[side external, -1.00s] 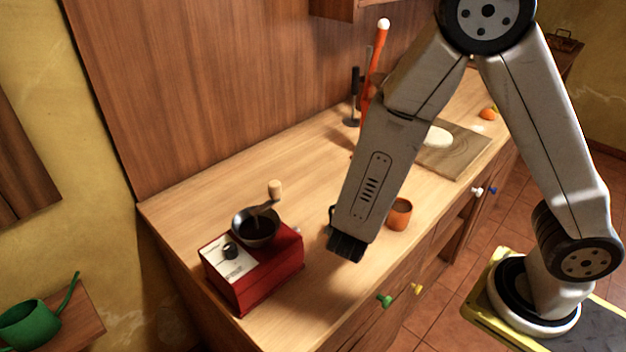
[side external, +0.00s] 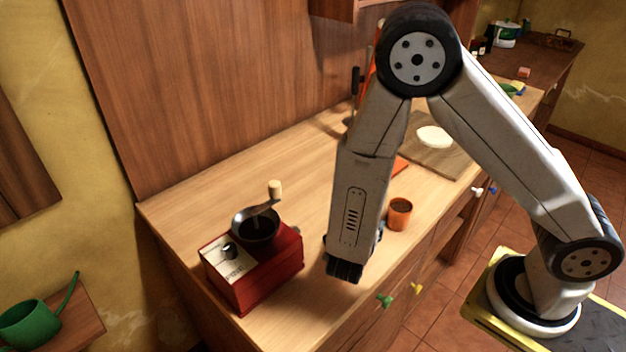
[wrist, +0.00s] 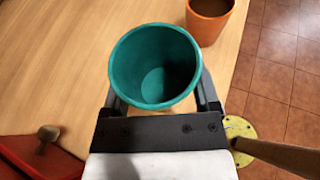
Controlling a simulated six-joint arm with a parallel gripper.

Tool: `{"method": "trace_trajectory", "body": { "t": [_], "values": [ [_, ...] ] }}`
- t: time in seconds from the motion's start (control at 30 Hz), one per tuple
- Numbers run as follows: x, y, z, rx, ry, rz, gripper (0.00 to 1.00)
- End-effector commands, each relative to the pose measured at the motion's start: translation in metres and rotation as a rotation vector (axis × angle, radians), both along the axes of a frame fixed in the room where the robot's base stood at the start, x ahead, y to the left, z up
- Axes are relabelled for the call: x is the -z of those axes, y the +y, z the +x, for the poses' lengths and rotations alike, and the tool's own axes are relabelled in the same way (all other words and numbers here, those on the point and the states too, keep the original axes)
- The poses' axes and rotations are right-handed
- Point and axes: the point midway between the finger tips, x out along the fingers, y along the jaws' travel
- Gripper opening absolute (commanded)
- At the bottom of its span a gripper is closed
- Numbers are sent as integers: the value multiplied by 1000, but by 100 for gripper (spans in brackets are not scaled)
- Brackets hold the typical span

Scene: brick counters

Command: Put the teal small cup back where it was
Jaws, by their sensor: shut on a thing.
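The teal small cup (wrist: 155,65) fills the upper middle of the wrist view, its open top facing the camera, and its inside looks empty. My gripper (wrist: 158,82) is shut on it, with one dark finger on each side of its wall. In the side external view the cup is hidden behind my wrist, and only the dark end of my gripper (side external: 345,268) shows, low near the counter's front edge. I cannot tell whether the cup's base touches the counter.
An orange cup (side external: 399,214) stands close to the right; it also shows in the wrist view (wrist: 208,22). A red coffee grinder (side external: 255,270) with a crank stands on the left. A cutting board (side external: 455,160) lies further back. Drawer knobs (side external: 384,300) stick out from the front.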

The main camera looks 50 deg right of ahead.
Motion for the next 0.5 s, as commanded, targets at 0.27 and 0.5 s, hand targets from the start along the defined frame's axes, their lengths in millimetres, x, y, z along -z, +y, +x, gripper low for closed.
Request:
{"method": "trace_trajectory", "body": {
  "t": [0.27,0.5],
  "values": [
    [11,0,0,0,-1,0,16],
    [15,0,0,1,1,-1,16]
  ]
}}
